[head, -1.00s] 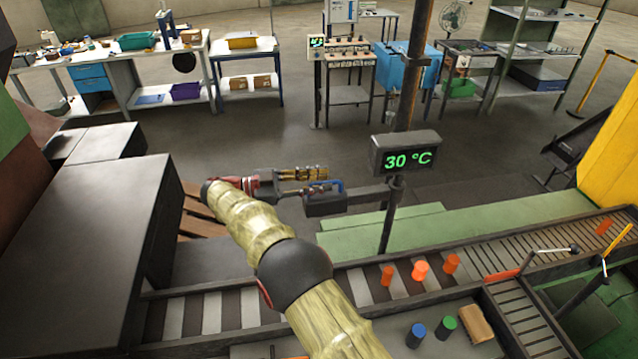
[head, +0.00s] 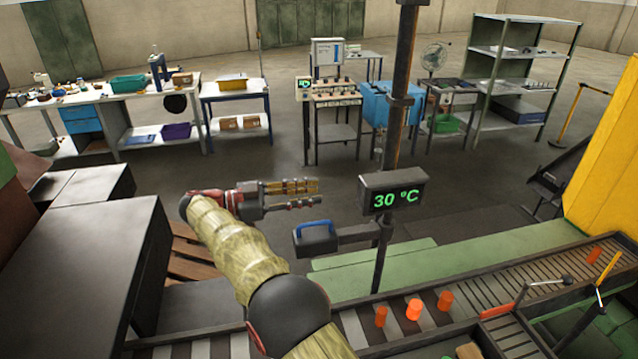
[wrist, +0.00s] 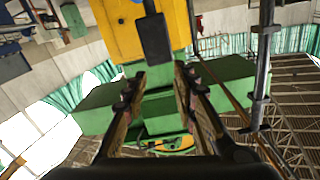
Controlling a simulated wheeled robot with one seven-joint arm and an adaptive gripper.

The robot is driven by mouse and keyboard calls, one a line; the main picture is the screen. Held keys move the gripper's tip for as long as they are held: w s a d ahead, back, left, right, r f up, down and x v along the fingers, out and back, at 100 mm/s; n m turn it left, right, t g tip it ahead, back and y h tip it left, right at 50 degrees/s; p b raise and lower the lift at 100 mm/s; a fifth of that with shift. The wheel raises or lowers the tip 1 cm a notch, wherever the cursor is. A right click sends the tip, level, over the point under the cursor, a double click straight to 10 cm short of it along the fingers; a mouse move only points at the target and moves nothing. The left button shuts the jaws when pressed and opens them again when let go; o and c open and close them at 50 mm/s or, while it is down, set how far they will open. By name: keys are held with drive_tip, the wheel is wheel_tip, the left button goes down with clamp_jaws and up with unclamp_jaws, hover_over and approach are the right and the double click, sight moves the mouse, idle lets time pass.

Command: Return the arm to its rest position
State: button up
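My arm reaches up from the bottom of the head view in a pale cloth sleeve with a black elbow. My gripper (head: 318,194) is at its end, pointing right, with two brass-coloured fingers apart and nothing between them. It is above and left of the black bracket with a blue handle (head: 314,228) and does not appear to touch it. In the wrist view my gripper (wrist: 160,75) shows two separated fingers with an empty gap. Behind them are a yellow machine (wrist: 115,30) and green blocks.
A post (head: 390,150) with a 30 °C display (head: 393,193) stands just right of my gripper. Several orange billets sit on the conveyor (head: 470,290) below. A large dark cabinet (head: 95,270) is at left. Workbenches stand far back, with open floor before them.

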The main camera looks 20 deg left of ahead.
drive_tip(key=shift+w, duration=0.1)
drive_tip(key=w+d+r+n+t+y+b, duration=0.25)
drive_tip(key=w+d+r+t, duration=0.2)
drive_tip(key=w+r, duration=0.3)
drive_tip(key=w+d+r+n+t+y+b, duration=0.1)
drive_tip(key=w+d+r+t+y, duration=0.25)
drive_tip(key=w+d+r, duration=0.35)
drive_tip(key=s+d+r+n+t+y+b, duration=0.1)
drive_tip(key=d+r+n+t+y+b, duration=0.25)
drive_tip(key=r+n+y, duration=0.35)
drive_tip(key=s+d+f+n+g+y+b, duration=0.1)
drive_tip(key=s+d+f+g, duration=0.3)
drive_tip(key=s+d+f, duration=0.4)
drive_tip(key=s+d+f+n+g+y+b, duration=0.1)
drive_tip(key=s+d+f+g+b, duration=0.2)
drive_tip(key=s+f, duration=1.6)
drive_tip(key=s+d+f+n+g+b, duration=0.2)
drive_tip(key=s+d+f+g, duration=0.5)
drive_tip(key=s+d+f, duration=0.6)
drive_tip(key=s+d+b, duration=0.1)
drive_tip(key=s, duration=0.6)
drive_tip(key=shift+s+f+y, duration=0.2)
drive_tip(key=shift+f+y, duration=0.15)
drive_tip(key=shift+y, duration=0.05)
